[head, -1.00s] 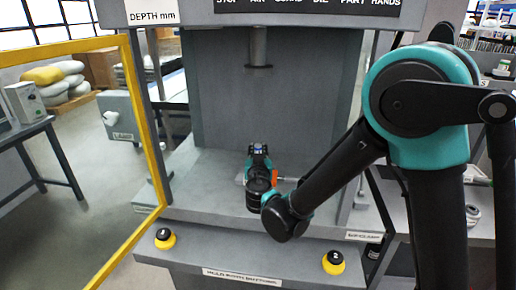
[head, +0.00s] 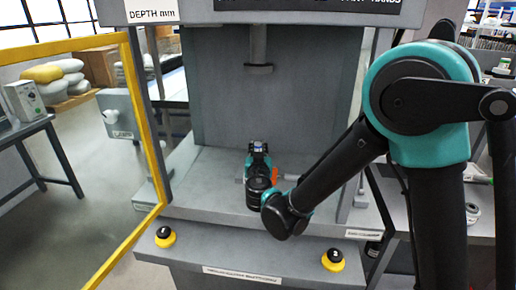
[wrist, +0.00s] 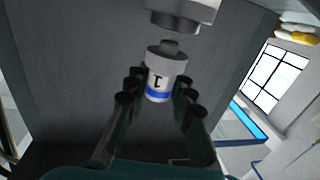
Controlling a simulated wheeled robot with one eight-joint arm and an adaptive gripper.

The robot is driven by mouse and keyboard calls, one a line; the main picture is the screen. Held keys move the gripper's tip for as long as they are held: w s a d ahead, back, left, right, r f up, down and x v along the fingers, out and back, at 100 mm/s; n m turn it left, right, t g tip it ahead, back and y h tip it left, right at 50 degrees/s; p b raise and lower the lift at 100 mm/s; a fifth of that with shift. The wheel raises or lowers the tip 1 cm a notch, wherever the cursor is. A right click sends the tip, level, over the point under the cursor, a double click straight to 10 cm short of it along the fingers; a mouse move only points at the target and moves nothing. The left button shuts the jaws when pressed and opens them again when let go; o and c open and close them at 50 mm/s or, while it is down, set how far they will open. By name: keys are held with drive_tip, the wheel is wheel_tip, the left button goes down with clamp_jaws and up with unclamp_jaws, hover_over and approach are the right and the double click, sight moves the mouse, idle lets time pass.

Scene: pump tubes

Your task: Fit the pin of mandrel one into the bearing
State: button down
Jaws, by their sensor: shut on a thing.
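Mandrel one (wrist: 160,84) is a white cylinder with a "1" on its label, a blue band and a short grey pin (wrist: 170,47) on its end. My gripper (wrist: 158,90) is shut around its body in the wrist view. A grey metal cylinder (wrist: 177,24) hangs beyond the pin, with a visible gap between them; the bearing itself cannot be made out. In the head view my gripper (head: 258,150) is low over the press bed, below the hanging ram (head: 259,52). The mandrel is mostly hidden there, with only a small blue-white bit showing.
The press bed (head: 205,170) has bare room left of my gripper. Press uprights stand on both sides. A yellow guard frame (head: 150,120) is at the left. Two yellow-based black buttons (head: 165,238) are on the front ledge. A bench (head: 480,230) stands at the right.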

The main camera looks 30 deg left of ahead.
drive_tip(key=shift+f, duration=1)
drive_tip(key=c, duration=1.2)
unclamp_jaws()
drive_tip(key=v, duration=1.2)
